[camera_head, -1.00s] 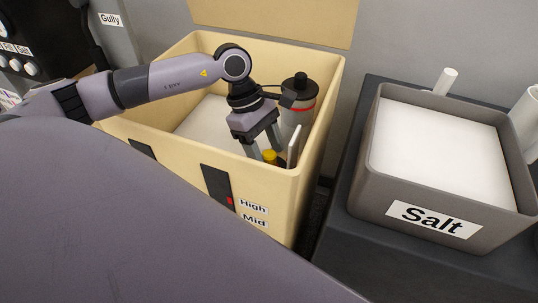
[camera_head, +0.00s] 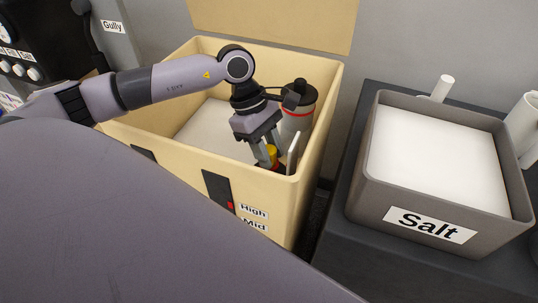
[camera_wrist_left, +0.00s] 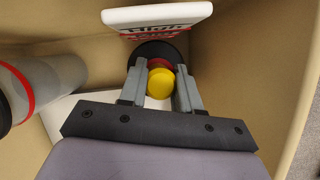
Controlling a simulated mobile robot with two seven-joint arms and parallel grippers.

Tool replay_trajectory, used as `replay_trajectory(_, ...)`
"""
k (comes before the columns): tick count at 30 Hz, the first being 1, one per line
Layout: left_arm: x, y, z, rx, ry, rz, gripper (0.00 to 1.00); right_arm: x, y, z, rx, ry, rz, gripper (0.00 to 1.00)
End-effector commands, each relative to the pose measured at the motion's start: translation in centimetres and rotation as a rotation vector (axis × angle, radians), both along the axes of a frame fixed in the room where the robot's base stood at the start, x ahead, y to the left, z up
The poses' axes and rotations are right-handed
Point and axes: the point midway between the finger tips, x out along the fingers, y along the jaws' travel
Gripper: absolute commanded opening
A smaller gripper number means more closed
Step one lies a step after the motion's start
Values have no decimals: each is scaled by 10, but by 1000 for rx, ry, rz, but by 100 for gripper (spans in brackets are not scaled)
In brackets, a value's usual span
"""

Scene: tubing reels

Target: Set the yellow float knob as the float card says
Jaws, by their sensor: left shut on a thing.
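My left gripper (camera_head: 267,160) reaches down into the cream tank (camera_head: 186,166) near its right front corner. Its fingers are closed on the sides of the yellow float knob (camera_head: 271,151). In the left wrist view, the yellow knob (camera_wrist_left: 160,83) sits between the two fingers, with a red part (camera_wrist_left: 158,63) and a dark round base beyond it. In the head view the card (camera_head: 293,152) shows nearly edge-on. My right gripper is not in view.
A grey cylinder with a red band and black cap (camera_head: 299,103) stands inside the tank beside the gripper. The tank's front has a dark strip (camera_head: 215,188) with a red mark, and "High" and "Mid" labels. A grey Salt bin (camera_head: 365,192) stands at right.

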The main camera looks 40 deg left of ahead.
Motion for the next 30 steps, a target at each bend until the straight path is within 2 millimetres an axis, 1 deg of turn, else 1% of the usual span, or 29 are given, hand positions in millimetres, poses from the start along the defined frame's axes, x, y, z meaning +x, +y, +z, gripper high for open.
replay_trajectory(1, 1, 0, 21, 0, -5, 1, 0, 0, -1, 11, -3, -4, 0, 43)
replay_trajectory(3, 1, 0, 35, 0, -6, 1, 0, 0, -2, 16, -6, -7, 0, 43)
replay_trajectory(6, 1, 0, 48, 0, -3, 1, 0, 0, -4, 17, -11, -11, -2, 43)
replay_trajectory(9, 0, 0, 53, 0, -3, 1, 0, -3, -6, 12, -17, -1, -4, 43)
replay_trajectory(12, 1, 1, 54, 0, -4, 2, 0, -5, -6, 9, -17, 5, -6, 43)
replay_trajectory(17, 1, 1, 55, -1, -6, 2, 0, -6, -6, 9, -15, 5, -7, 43)
replay_trajectory(18, 1, 1, 55, -1, -6, 3, 39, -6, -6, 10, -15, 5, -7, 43)
replay_trajectory(20, 1, 1, 55, -1, -7, 3, 58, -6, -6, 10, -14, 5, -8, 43)
replay_trajectory(27, 1, 0, 53, 0, -3, 1, 58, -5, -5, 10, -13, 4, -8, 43)
replay_trajectory(30, 1, 2, 55, 0, -4, 2, 58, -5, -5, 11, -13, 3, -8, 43)
